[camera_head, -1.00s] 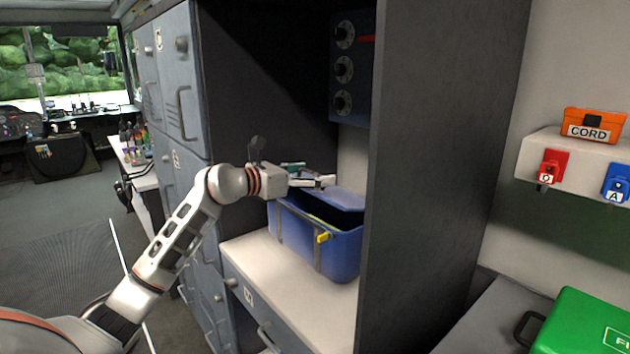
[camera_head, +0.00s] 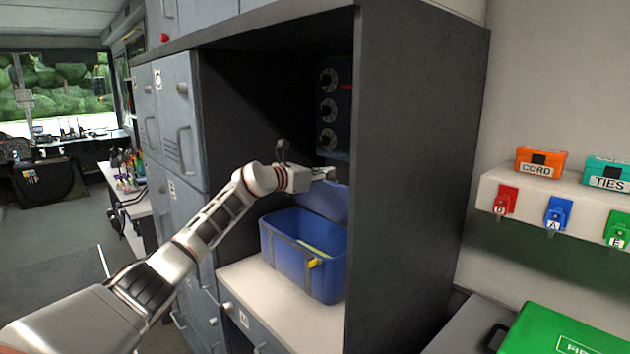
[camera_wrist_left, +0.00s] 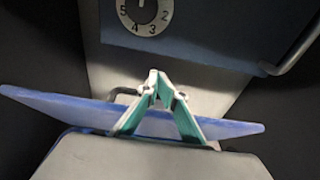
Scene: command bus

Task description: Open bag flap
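The blue bag (camera_head: 285,245) stands on the white counter inside the dark cabinet bay. Its mouth is open and something yellow-green shows inside. The bag's blue flap (camera_head: 325,203) is raised steeply at the back of the mouth. My left gripper (camera_head: 328,174) is at the flap's upper edge. In the left wrist view its teal fingers (camera_wrist_left: 157,80) meet at the tips, with nothing seen between them. There the flap (camera_wrist_left: 60,106) runs across behind the fingers; whether they touch it I cannot tell. My right gripper is not in view.
A blue panel with dials (camera_head: 330,110) is on the wall behind the bag. The dark cabinet side wall (camera_head: 415,180) bounds the bay at right. Grey locker doors (camera_head: 172,115) stand at left. A green case (camera_head: 565,330) lies at the lower right.

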